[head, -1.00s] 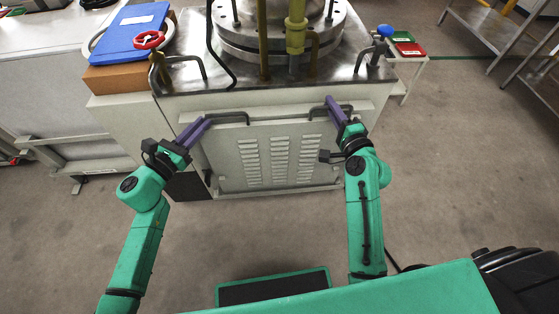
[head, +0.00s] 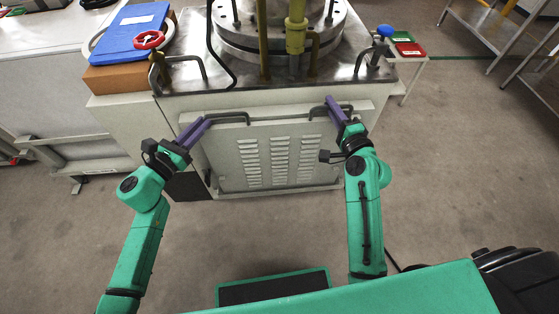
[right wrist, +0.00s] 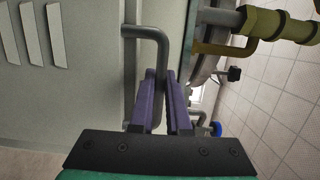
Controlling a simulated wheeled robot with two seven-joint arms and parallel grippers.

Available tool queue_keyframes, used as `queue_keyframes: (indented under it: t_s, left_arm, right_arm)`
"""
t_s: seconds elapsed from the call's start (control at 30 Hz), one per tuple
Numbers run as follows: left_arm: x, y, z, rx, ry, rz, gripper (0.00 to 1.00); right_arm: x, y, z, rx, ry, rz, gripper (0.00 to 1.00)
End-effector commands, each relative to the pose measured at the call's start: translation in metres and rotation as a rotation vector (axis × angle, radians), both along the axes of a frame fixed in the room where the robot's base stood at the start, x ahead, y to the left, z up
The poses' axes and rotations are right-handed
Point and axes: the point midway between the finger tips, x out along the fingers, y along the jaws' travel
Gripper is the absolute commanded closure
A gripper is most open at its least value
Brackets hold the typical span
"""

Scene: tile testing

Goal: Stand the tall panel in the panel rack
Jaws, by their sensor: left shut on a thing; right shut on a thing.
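The tall panel (head: 228,168) is a light grey sheet with rows of louvre slots and two dark bar handles at its upper edge. It stands upright against the front of the machine cabinet. My left gripper (head: 206,121) is shut at the left handle (head: 228,116). My right gripper (head: 331,103) is shut on the right handle; the right wrist view shows its purple fingers (right wrist: 162,92) on either side of the grey bar (right wrist: 161,55). I cannot tell whether the panel is free of the cabinet. I cannot make out a panel rack.
The machine's steel top (head: 190,82) carries pipes and valves just above the panel. A blue lid (head: 130,38) lies on a brown box at left. A small stand with green and red trays (head: 409,49) is at right. Metal tables stand far right.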

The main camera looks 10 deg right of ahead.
Motion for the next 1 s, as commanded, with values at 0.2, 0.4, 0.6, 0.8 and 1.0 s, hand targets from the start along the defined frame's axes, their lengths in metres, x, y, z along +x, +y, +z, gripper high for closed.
queue_keyframes:
  t_s: [0.2,0.4,0.6,0.8,1.0]
  left_arm:
    - [0.0,0.0,0.003,-0.003,-0.005,-0.002,1.0]
    - [0.001,0.0,0.006,-0.004,-0.009,-0.002,1.0]
    - [0.001,0.0,0.021,-0.006,-0.008,-0.001,1.0]
    - [0.001,0.0,0.048,-0.006,-0.006,-0.001,1.0]
    - [0.001,0.0,0.055,-0.005,-0.005,0.0,1.0]
  right_arm:
    - [0.0,0.0,-0.002,-0.001,0.005,0.0,1.0]
    - [0.0,0.0,0.001,0.0,0.0,-0.001,1.0]
    - [0.0,0.0,0.017,-0.001,0.0,0.0,1.0]
    - [0.0,0.0,0.045,-0.001,-0.001,0.0,1.0]
    - [0.0,0.0,0.053,-0.001,-0.002,0.0,1.0]
